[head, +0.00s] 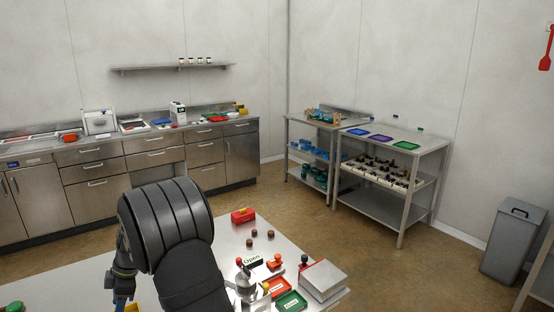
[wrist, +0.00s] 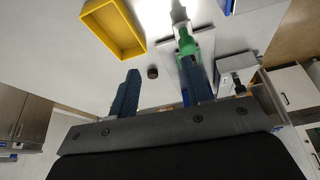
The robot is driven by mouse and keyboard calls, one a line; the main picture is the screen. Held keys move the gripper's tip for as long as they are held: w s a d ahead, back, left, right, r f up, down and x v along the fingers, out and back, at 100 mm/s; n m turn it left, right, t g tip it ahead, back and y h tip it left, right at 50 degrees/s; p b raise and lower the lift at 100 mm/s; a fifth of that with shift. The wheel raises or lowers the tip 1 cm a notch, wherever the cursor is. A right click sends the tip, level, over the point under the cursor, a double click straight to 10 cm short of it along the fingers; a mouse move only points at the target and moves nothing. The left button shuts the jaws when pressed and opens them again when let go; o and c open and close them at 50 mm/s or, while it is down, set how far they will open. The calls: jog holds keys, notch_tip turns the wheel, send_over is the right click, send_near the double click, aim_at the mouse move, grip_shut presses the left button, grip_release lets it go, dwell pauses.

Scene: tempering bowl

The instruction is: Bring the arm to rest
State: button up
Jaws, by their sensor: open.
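My gripper shows at the lower left of the head view (head: 121,300), partly behind my dark arm and close to the light table (head: 62,290). In the wrist view my gripper (wrist: 160,66) has its two blue fingers spread apart, with nothing held between them. A small dark brown round piece (wrist: 152,72) shows beyond the gap between the fingers. A green object (wrist: 186,42) lies beyond the right fingertip; whether they touch I cannot tell.
A yellow tray (wrist: 112,30) is at upper left in the wrist view. In the head view, a red box (head: 243,216), an "Open" sign (head: 252,260), a red tray (head: 277,287), a green tray (head: 291,301) and a silver box (head: 323,281) stand right of my arm.

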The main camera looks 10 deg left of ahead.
jog(key=m, duration=0.2)
jog(key=m+t, duration=0.1)
jog(key=m, duration=0.1)
jog(key=w+a+m+t+y, duration=0.1)
jog(key=m, duration=0.1)
jog(key=shift+f+m, duration=0.15)
jog(key=shift+m, duration=0.25)
